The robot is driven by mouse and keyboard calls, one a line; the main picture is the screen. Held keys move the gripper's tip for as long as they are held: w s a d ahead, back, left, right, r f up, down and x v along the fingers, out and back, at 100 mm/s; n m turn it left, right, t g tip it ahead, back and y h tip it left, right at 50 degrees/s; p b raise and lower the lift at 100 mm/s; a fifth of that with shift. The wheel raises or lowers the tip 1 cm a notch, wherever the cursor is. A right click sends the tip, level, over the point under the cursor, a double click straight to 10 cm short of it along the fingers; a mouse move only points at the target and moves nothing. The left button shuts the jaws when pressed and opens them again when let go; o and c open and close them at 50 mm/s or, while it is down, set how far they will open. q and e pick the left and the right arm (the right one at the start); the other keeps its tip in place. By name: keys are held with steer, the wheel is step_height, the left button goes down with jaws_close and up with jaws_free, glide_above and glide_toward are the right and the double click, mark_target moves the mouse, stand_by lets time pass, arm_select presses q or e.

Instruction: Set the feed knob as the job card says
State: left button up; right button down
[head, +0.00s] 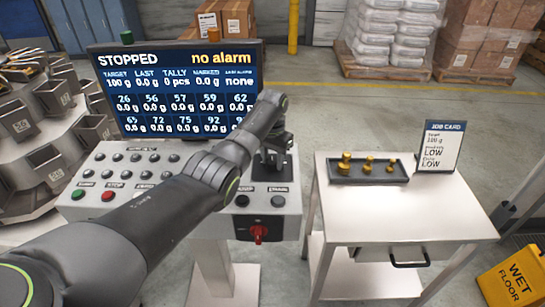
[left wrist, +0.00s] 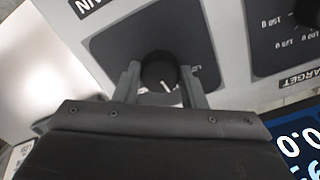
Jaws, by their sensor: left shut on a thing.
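In the left wrist view my left gripper (left wrist: 160,90) has its two fingers on either side of a black round knob (left wrist: 159,70) and is shut on it. The knob has a white pointer line and sits on a dark panel plate (left wrist: 110,45). An "L" shows beside it; the rest of its lettering is hidden. In the head view the gripper (head: 272,160) is at the console's right end, and the arm hides most of the knob. The job card (head: 441,147) stands upright on the side table; it shows a 100 g target and LOW twice. My right gripper is out of view.
The console screen (head: 180,88) reads STOPPED, no alarm. A TARGET dial (left wrist: 290,40) is beside the held knob. Buttons (head: 107,196) and a red switch (head: 258,233) are on the console. The side table (head: 400,215) carries a tray (head: 340,178) of brass weights; a wet-floor sign (head: 515,277) stands right.

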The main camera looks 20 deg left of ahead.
mark_target(273, 160)
arm_select(q)
steer(key=n, duration=0.1)
steer(key=n+p, duration=0.1)
steer(key=shift+r+n, duration=0.2)
steer(key=shift+n, duration=0.1)
steer(key=n+p, duration=0.1)
steer(key=n, duration=0.1)
steer(key=shift+w+n+p, duration=0.1)
steer(key=shift+n+p, duration=0.2)
steer(key=shift+n, duration=0.1)
steer(key=n+p, duration=0.1)
steer(key=n, duration=0.3)
steer(key=shift+n, duration=0.4)
steer(key=o, duration=1)
steer(key=shift+f, duration=0.15)
steer(key=shift+r+p, duration=0.3)
steer(key=shift+r, duration=0.3)
step_height(273, 160, up, 16)
steer(key=b, duration=0.2)
steer(key=shift+r+b, duration=0.15)
steer(key=shift+b, duration=0.25)
